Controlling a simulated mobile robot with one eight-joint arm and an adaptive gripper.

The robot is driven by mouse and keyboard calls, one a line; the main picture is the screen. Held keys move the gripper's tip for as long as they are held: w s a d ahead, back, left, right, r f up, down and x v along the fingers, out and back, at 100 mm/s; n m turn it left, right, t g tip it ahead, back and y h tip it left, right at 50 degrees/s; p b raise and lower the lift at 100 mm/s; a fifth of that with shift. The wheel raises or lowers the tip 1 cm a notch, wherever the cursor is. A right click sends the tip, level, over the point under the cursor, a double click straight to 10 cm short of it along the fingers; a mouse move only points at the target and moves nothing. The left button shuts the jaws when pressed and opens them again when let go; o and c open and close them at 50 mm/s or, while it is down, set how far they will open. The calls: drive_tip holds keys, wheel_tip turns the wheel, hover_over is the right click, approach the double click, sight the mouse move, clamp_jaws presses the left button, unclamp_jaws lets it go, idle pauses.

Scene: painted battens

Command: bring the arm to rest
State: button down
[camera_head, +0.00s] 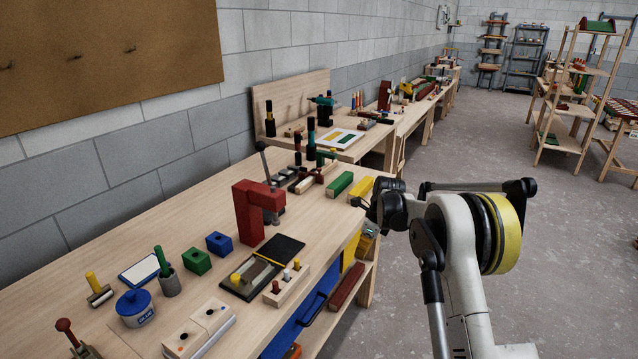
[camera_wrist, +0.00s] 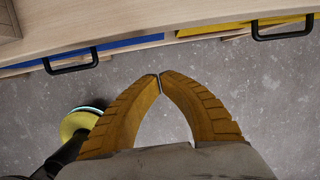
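My gripper (camera_wrist: 160,77) shows in the wrist view with its two yellow ribbed fingers brought together at the tips. Nothing is between them. It hangs over bare grey floor, just off the front of the workbench, whose edge and drawer handles run along the top of that view. In the head view my arm (camera_head: 460,250) is raised and bent at the right of the bench, with its dark wrist near the bench's front edge. The fingers are hard to make out there.
The workbench (camera_head: 130,225) carries a red press (camera_head: 250,212), a green batten (camera_head: 340,184), a yellow batten (camera_head: 361,188), blue and green blocks and a blue pot (camera_head: 134,308). A blue drawer (camera_head: 292,330) is below. Open floor (camera_head: 540,240) lies right, with wooden shelves (camera_head: 575,110) behind.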

drive_tip(key=s+a+r+n+t+h, duration=0.1)
drive_tip(key=s+a+r+n+t, duration=0.1)
drive_tip(key=s+r+n, duration=1.35)
drive_tip(key=s+r+n+t, duration=0.1)
drive_tip(key=s+n, duration=0.3)
drive_tip(key=s, duration=0.9)
drive_tip(key=s+r+n+t+h, duration=0.1)
drive_tip(key=s+n, duration=0.4)
drive_tip(key=s, duration=0.9)
wheel_tip(320, 180, up, 2)
drive_tip(key=shift+r+t, duration=0.1)
drive_tip(key=shift+t, duration=0.6)
